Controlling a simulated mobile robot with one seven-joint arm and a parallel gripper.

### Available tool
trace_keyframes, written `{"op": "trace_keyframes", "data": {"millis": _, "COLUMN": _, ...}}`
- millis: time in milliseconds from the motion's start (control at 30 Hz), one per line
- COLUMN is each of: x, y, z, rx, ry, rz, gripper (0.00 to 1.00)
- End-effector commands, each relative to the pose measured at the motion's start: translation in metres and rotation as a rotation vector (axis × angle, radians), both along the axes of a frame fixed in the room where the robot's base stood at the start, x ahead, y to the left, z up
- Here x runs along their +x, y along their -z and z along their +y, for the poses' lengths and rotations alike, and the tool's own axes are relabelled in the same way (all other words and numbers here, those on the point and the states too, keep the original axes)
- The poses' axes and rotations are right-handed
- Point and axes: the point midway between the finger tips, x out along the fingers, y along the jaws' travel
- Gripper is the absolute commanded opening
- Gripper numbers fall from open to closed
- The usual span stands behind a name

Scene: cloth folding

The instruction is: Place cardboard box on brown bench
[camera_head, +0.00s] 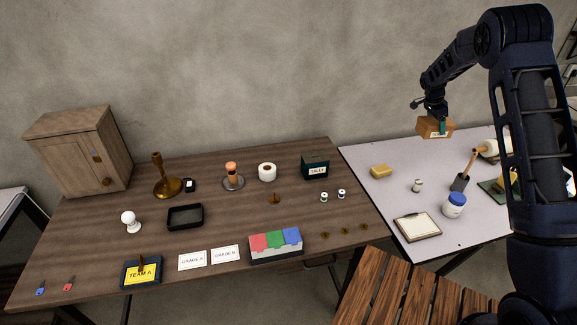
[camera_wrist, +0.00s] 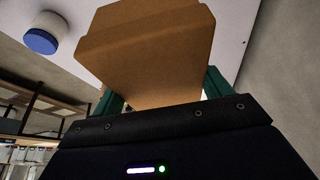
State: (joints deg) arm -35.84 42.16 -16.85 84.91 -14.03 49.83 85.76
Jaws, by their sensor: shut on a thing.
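The cardboard box (camera_head: 429,127) is a small brown box with a pale label, held in the air above the back of the light grey table. My gripper (camera_head: 443,127) is shut on it, with a green finger showing against its side. In the wrist view the cardboard box (camera_wrist: 150,45) fills the upper middle, between the green fingers (camera_wrist: 160,100). The brown bench (camera_head: 385,295) is the slatted wooden seat at the bottom of the head view, in front of the grey table. Its lower part is cut off by the frame, and its visible slats are bare.
The brown desk (camera_head: 100,235) at left holds several small items. My arm covers the right side.

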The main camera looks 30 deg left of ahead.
Motion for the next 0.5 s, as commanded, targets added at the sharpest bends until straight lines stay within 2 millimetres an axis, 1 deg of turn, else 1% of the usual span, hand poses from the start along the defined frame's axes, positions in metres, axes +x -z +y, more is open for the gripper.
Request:
{"op": "trace_keyframes", "data": {"millis": 67, "x": 0.000, "y": -0.001, "z": 0.002, "rx": 0.001, "ry": -0.006, "rz": -0.001, "gripper": 0.45}}
{"op": "trace_keyframes", "data": {"millis": 133, "x": -0.002, "y": -0.001, "z": 0.010, "rx": 0.001, "ry": -0.026, "rz": -0.001, "gripper": 0.45}}
{"op": "trace_keyframes", "data": {"millis": 167, "x": -0.003, "y": -0.001, "z": 0.016, "rx": 0.001, "ry": -0.042, "rz": -0.001, "gripper": 0.45}}
{"op": "trace_keyframes", "data": {"millis": 267, "x": -0.008, "y": -0.002, "z": 0.042, "rx": 0.001, "ry": -0.117, "rz": -0.001, "gripper": 0.45}}
{"op": "trace_keyframes", "data": {"millis": 367, "x": -0.018, "y": -0.004, "z": 0.080, "rx": 0.002, "ry": -0.230, "rz": -0.001, "gripper": 0.45}}
{"op": "trace_keyframes", "data": {"millis": 400, "x": -0.023, "y": -0.006, "z": 0.098, "rx": 0.002, "ry": -0.282, "rz": 0.000, "gripper": 0.45}}
{"op": "trace_keyframes", "data": {"millis": 467, "x": -0.030, "y": -0.008, "z": 0.123, "rx": 0.002, "ry": -0.359, "rz": -0.002, "gripper": 0.45}}
{"op": "trace_keyframes", "data": {"millis": 500, "x": -0.035, "y": -0.009, "z": 0.140, "rx": 0.001, "ry": -0.410, "rz": -0.002, "gripper": 0.45}}
